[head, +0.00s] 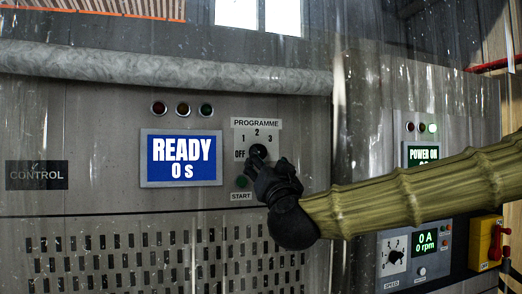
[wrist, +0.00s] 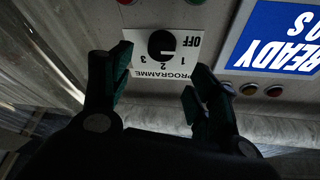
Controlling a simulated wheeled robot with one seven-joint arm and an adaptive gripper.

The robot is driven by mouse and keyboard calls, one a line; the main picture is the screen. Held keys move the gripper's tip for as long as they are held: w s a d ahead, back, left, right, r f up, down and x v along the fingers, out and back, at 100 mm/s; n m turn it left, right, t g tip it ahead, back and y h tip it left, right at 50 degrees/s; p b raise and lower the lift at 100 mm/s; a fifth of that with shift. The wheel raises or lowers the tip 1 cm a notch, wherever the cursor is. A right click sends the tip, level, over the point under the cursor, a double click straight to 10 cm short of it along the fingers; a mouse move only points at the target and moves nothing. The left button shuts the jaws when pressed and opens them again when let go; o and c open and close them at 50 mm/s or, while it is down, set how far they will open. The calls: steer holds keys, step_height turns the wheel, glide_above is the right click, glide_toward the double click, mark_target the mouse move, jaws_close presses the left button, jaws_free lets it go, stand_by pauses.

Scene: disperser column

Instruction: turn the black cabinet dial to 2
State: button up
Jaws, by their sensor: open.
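The black cabinet dial (head: 257,151) sits on a white PROGRAMME plate (head: 243,138) marked OFF, 1, 2 and 3. In the head view my gripper (head: 264,168) is just below and right of the dial and covers part of the plate. In the wrist view the plate is upside down, and the dial (wrist: 161,43) shows beyond the fingertips. My gripper (wrist: 148,80) is open there, one finger on each side of the picture, with nothing between the fingers. I cannot tell which mark the dial points at.
A blue display (head: 181,158) reading READY 0 s is left of the plate. A green START button (head: 241,182) is close below the dial. Three lamps (head: 182,109) and a thick pipe (head: 160,68) are above. A second panel with a speed dial (head: 394,257) is at the right.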

mark_target(260, 151)
steer(key=p+x, duration=0.3)
steer(key=x, duration=0.4)
steer(key=shift+w+a+r, duration=0.1)
steer(key=shift+w+r, duration=0.05)
steer(key=shift+w, duration=0.2)
steer(key=c, duration=1)
